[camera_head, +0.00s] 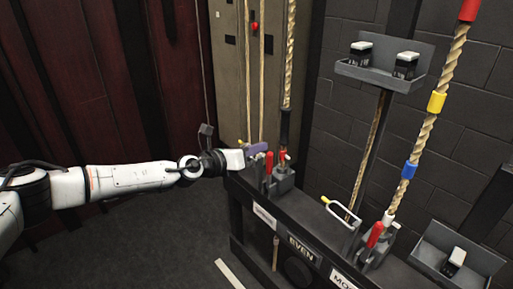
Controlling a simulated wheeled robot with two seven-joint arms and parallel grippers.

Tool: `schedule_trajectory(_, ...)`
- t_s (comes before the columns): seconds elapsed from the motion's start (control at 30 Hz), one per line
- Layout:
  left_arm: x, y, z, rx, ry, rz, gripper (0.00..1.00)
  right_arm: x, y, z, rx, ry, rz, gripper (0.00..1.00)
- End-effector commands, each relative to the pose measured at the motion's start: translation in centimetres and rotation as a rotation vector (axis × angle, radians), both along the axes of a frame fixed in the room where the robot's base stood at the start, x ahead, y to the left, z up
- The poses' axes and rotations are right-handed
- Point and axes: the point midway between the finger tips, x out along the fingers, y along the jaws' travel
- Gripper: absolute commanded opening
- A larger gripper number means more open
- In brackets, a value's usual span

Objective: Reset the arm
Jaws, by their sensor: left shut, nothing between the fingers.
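My left arm reaches in from the left of the head view. Its white gripper (240,157) is shut and empty at the left end of a dark rail (300,222). The fingertips are close to a purple-grey handle (257,148) with a yellow tip; I cannot tell whether they touch it. Just right of it stand red levers (269,164) in a grey block. Another red lever (375,234) stands farther right, beside a white loop handle (343,215) with a yellow end. My right gripper is not in view.
Thick ropes (432,115) rise from the rail, one with red, yellow and blue bands. Grey trays (380,77) at the upper and lower right hold small black-and-white blocks. A dark red curtain (80,80) hangs behind my arm. The floor (150,240) at left is open.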

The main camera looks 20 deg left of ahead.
Motion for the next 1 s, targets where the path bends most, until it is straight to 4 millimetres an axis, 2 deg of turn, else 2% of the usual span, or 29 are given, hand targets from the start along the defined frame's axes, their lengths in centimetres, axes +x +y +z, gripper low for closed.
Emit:
schedule_trajectory(0.13,-0.2,0.1,0.5,0.000,0.001,0.003,0.00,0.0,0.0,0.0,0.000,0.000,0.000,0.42)
schedule_trajectory(0.67,-0.3,-0.1,0.3,-0.007,0.007,0.001,0.00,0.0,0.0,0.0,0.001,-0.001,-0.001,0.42)
schedule_trajectory(0.77,-1.2,-1.8,-1.2,-0.066,0.044,-0.005,0.00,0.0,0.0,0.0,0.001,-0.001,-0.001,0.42)
schedule_trajectory(0.87,-3.3,-5.7,-4.1,-0.214,0.131,-0.012,0.00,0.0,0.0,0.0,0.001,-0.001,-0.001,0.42)
schedule_trajectory(1.0,-8.1,-12.0,-8.8,-0.529,0.316,0.021,0.00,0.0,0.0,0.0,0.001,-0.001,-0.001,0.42)
